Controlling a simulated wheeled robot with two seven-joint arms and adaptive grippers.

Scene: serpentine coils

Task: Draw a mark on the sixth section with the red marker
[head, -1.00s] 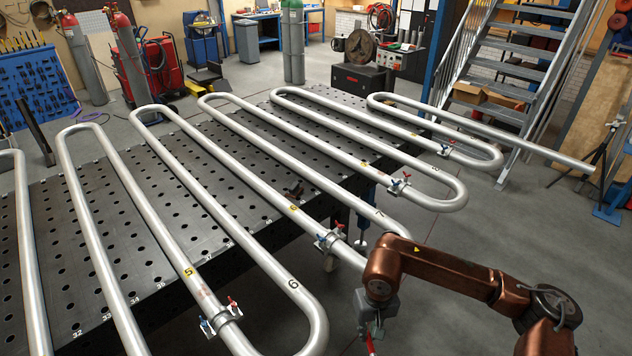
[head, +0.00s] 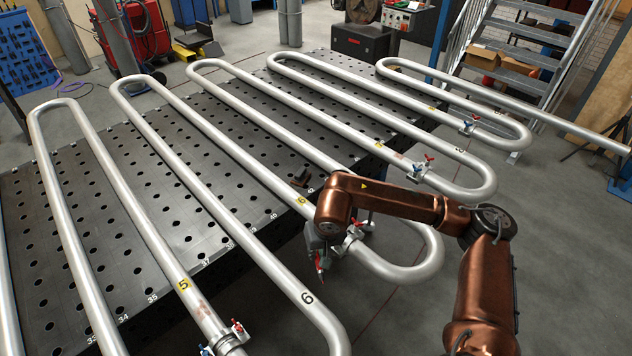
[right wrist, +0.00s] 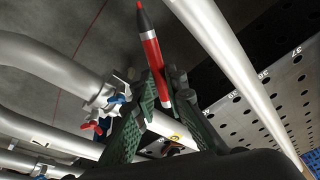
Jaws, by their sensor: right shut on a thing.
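The red marker (right wrist: 155,62) is in my right gripper (right wrist: 160,90), between its green fingers, with its dark tip end pointing away from the palm. In the head view my right gripper (head: 316,246) hangs beside the clamp (head: 350,240) near the yellow 6 label, and a bit of red shows below it. The silver coil's tube with a black 6 (head: 307,298) runs to the left of the gripper. Another tube bears a yellow 6 (head: 301,201). Whether the marker touches a tube cannot be told. My left gripper is out of view.
The coil lies on a perforated dark table (head: 150,230). Clamps with red and blue handles (head: 421,170) stick up along the tubes. A metal staircase (head: 530,60) stands at the back right. Floor is open at the right.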

